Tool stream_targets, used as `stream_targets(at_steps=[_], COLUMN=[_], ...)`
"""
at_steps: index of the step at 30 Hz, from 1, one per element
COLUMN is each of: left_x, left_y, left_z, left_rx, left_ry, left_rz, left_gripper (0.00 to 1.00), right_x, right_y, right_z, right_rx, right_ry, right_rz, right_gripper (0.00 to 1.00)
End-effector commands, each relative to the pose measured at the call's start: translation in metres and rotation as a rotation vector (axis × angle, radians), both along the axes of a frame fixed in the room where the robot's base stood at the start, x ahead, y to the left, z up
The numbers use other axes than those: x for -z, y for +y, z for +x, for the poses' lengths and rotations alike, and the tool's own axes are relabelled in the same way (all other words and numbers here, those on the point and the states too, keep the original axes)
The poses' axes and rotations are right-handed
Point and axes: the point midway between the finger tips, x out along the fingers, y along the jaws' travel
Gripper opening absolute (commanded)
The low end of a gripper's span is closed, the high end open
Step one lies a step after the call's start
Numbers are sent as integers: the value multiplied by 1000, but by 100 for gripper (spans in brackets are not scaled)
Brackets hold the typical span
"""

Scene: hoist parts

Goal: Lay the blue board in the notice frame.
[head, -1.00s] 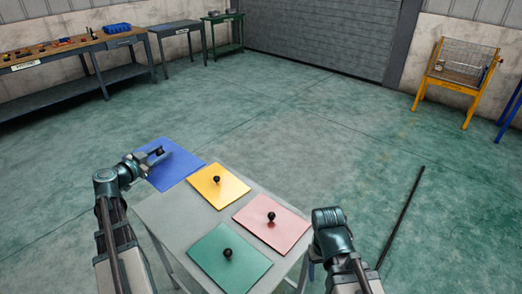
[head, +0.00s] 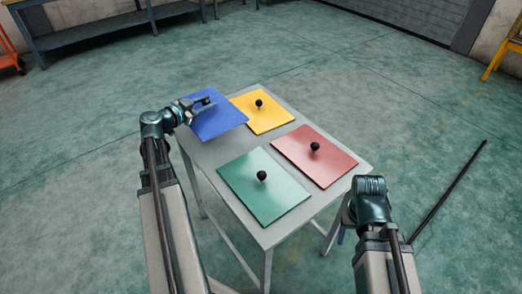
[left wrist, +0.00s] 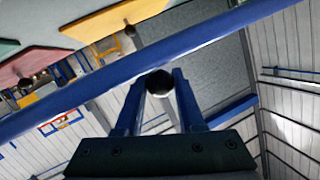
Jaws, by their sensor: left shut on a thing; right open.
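The blue board (head: 218,122) is at the far left corner of the grey table, partly beyond its edge. It seems raised a little, but the gap is hard to judge. My left gripper (head: 204,102) is shut on the board's black knob. In the left wrist view the knob (left wrist: 158,82) sits between the two fingers, and the blue board (left wrist: 215,42) shows nearly edge-on as a long bar. My right gripper (head: 342,232) is open beside the table's right front side, mostly hidden by its own wrist. I cannot make out the notice frame in these views.
On the grey table (head: 208,155) lie a yellow board (head: 270,118), a red board (head: 325,165) and a green board (head: 250,195), each with a black knob. A dark pole (head: 450,188) lies on the floor at right. A workbench (head: 95,38) stands at the back left. Floor between is clear.

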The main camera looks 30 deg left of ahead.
Motion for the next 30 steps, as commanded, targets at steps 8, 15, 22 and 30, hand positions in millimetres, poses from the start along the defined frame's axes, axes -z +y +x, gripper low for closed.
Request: stream_targets(at_steps=[8,15,22,30], left_x=[11,48,64,76], left_y=[0,0,0,0], left_z=[0,0,0,0], left_rx=[0,-1,-1,-1], left_ry=[-1,-1,-1,-1], left_rz=[0,0,0,0], left_gripper=[0,0,0,0], right_x=[11,48,65,76], right_y=[0,0,0,0], right_z=[0,0,0,0], right_rx=[0,0,0,0], right_ry=[0,0,0,0], right_rz=[0,0,0,0], right_gripper=[67,67,67,67])
